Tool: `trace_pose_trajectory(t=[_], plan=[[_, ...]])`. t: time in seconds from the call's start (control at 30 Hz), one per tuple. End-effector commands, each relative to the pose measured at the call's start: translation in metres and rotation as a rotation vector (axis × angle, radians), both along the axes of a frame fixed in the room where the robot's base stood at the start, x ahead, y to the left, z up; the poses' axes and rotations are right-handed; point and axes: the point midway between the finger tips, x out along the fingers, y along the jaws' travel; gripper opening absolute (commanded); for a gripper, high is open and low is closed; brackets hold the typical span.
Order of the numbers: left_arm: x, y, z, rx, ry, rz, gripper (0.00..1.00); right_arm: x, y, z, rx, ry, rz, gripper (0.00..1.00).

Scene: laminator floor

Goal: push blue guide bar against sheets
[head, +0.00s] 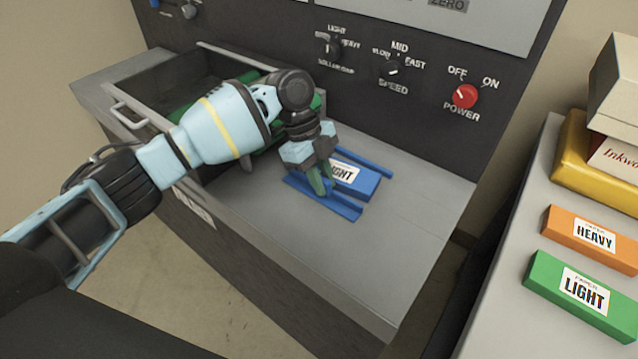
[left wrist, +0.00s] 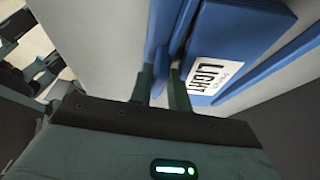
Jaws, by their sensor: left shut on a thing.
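The blue guide bar (head: 340,208) lies on the grey machine shelf, on the near side of the sheets. The sheets (head: 362,184) are a flat blue stack with a white label reading LIGHT. In the left wrist view, the bar (left wrist: 163,25) runs close alongside the stack (left wrist: 240,25); whether they touch is unclear. My left gripper (head: 319,182) points down and is shut on the guide bar; its fingers (left wrist: 163,85) hide part of the bar and label. My right gripper is not in view.
A second blue bar (head: 365,163) lies along the far side of the stack. An open bin with a handle (head: 128,118) is behind my left arm. The control panel has a red power knob (head: 465,96). Orange HEAVY (head: 570,230) and green LIGHT (head: 545,278) packs lie on the right table.

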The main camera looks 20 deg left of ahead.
Motion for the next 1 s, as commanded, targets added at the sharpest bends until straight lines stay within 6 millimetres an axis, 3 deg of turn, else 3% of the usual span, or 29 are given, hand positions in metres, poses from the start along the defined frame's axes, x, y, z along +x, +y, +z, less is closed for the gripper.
trace_pose_trajectory(t=[0.1, 0.13, 0.27, 0.63, 1.0], plan=[[-0.002, 0.001, -0.002, 0.004, 0.007, -0.001, 0.00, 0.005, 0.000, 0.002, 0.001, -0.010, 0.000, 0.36], [-0.002, 0.001, -0.002, 0.004, 0.007, -0.001, 0.21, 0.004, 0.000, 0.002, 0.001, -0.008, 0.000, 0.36], [-0.002, 0.001, -0.002, 0.002, 0.007, -0.001, 0.36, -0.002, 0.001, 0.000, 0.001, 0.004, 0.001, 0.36], [0.000, 0.003, 0.004, 0.002, 0.005, 0.000, 0.36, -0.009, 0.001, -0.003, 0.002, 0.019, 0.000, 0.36], [0.008, 0.022, 0.054, 0.002, 0.005, 0.000, 0.36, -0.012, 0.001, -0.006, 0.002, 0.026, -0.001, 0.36]])
